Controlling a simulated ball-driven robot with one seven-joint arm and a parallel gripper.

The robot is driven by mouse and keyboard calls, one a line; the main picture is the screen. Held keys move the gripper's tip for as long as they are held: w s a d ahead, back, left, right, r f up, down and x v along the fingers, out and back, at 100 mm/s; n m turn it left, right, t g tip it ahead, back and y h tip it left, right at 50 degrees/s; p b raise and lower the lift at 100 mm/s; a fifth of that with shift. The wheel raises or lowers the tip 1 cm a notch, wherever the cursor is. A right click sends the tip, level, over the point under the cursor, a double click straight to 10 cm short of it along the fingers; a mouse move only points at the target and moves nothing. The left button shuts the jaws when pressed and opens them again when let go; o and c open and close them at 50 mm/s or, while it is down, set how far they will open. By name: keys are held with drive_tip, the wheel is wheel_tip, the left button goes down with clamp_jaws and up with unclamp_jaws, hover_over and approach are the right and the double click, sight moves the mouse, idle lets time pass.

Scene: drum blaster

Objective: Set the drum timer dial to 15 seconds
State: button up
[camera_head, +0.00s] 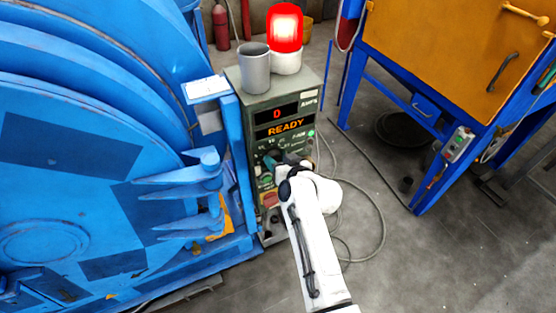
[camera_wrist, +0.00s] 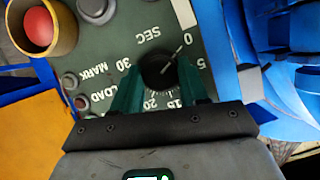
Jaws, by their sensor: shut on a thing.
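The timer dial (camera_wrist: 157,71) is a round black knob on the green-grey control panel (camera_wrist: 118,40). Its white pointer line points toward the 0 mark in the wrist view. The marks 5, 15 and 20 and the word SEC show around it; some of the scale is hidden by my fingers. My gripper (camera_wrist: 159,76) has its two green fingers on either side of the dial, shut on it. In the head view my gripper (camera_head: 284,168) is at the front of the control box (camera_head: 236,82), and it hides the dial there. The display (camera_head: 277,114) reads 0 and READY.
A red stop button (camera_wrist: 39,28) in a yellow collar and a grey button (camera_wrist: 96,9) are on the panel. A grey cup (camera_head: 255,70) and a lit red beacon (camera_head: 285,30) stand on the box. The blue drum machine (camera_head: 80,200) is close at left; open floor is at right.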

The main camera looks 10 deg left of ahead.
drive_tip(key=shift+c, duration=0.6)
